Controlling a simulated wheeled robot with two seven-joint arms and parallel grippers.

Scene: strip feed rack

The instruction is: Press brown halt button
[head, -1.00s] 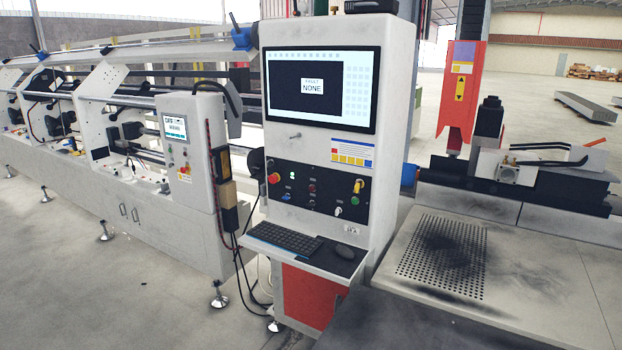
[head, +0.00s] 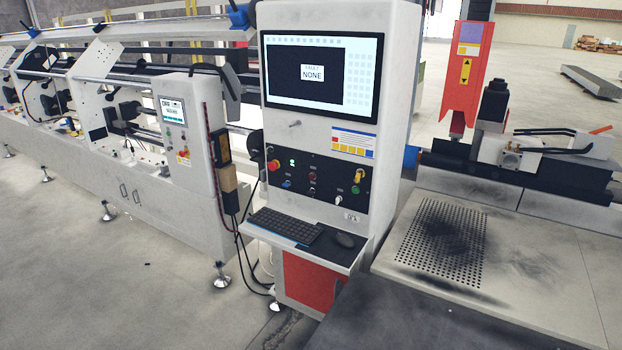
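The control cabinet's black button panel (head: 340,186) faces me below the screen. It carries a red mushroom button (head: 274,165) at its left, a small dark red, possibly brownish button (head: 312,176) in the middle, and a yellow knob with a red part (head: 358,173) at its right. Another red button on a yellow plate (head: 183,157) sits on the grey feeder's small panel to the left. No button is clearly brown at this size, and the labels are unreadable. Neither of my grippers is in view.
A shelf with a keyboard (head: 285,226) and mouse (head: 345,240) juts out below the panel. The screen (head: 321,76) reads "NONE". A perforated worktable (head: 560,260) stands to the right. Cables hang beside the cabinet. The floor (head: 110,290) at front left is open.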

